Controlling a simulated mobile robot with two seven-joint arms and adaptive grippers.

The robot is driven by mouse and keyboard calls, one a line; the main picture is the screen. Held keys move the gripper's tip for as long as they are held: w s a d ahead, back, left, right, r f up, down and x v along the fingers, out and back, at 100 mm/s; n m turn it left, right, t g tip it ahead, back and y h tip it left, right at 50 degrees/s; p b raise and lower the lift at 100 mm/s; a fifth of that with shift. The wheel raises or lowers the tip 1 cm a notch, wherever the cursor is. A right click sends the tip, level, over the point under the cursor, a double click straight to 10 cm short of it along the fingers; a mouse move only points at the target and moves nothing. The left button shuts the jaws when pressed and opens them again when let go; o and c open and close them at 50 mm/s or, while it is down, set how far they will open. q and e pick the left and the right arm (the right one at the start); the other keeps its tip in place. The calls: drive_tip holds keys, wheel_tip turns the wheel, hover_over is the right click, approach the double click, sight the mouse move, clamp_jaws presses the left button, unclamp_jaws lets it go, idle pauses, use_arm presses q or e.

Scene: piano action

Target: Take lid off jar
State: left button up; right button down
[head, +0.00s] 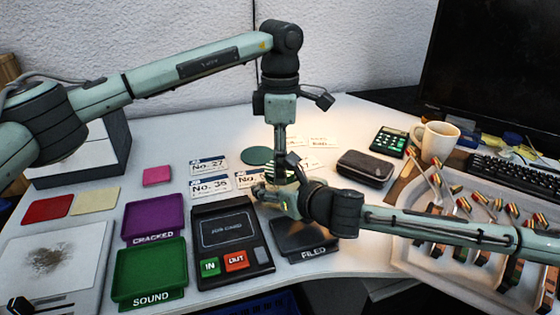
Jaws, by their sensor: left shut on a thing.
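My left gripper (281,158) comes straight down near the middle of the desk. It is shut on what looks like the lid, at the top of a small pale, banded jar (281,174). The jar is mostly hidden behind the grippers, and I cannot see whether the lid and jar are apart. My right gripper (268,194) reaches in low from the right, its fingers at the jar's lower part. I cannot tell whether its fingers touch the jar or how far they are closed.
A green disc (257,156) and number cards (209,164) lie behind the grippers. A black case (365,169) and mug (437,141) stand to the right. A job card box (229,229), purple tray (153,215) and green tray (150,270) are at left front. A filed tray (306,243) is near the front edge.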

use_arm(q)
drive_tip(key=o, duration=1.1)
drive_tip(key=shift+o, duration=0.9)
drive_tip(key=shift+s+d, duration=0.1)
wheel_tip(320, 180, up, 5)
drive_tip(key=shift+d+f, duration=0.1)
drive_tip(key=shift+f, duration=0.1)
use_arm(e)
drive_tip(key=shift+f, duration=0.2)
use_arm(q)
drive_tip(key=shift+r, duration=0.3)
drive_tip(key=shift+c, duration=0.4)
use_arm(e)
drive_tip(key=shift+f, duration=0.15)
use_arm(q)
wheel_tip(320, 180, up, 4)
drive_tip(key=m, duration=0.5)
use_arm(e)
drive_tip(key=shift+s+r, duration=0.1)
drive_tip(key=shift+r, duration=0.1)
use_arm(q)
drive_tip(key=shift+w+a+f, duration=0.15)
drive_tip(key=shift+f, duration=1.8)
drive_tip(key=shift+w+a+f, duration=0.1)
drive_tip(key=shift+f, duration=1.8)
use_arm(e)
drive_tip(key=shift+r, duration=0.15)
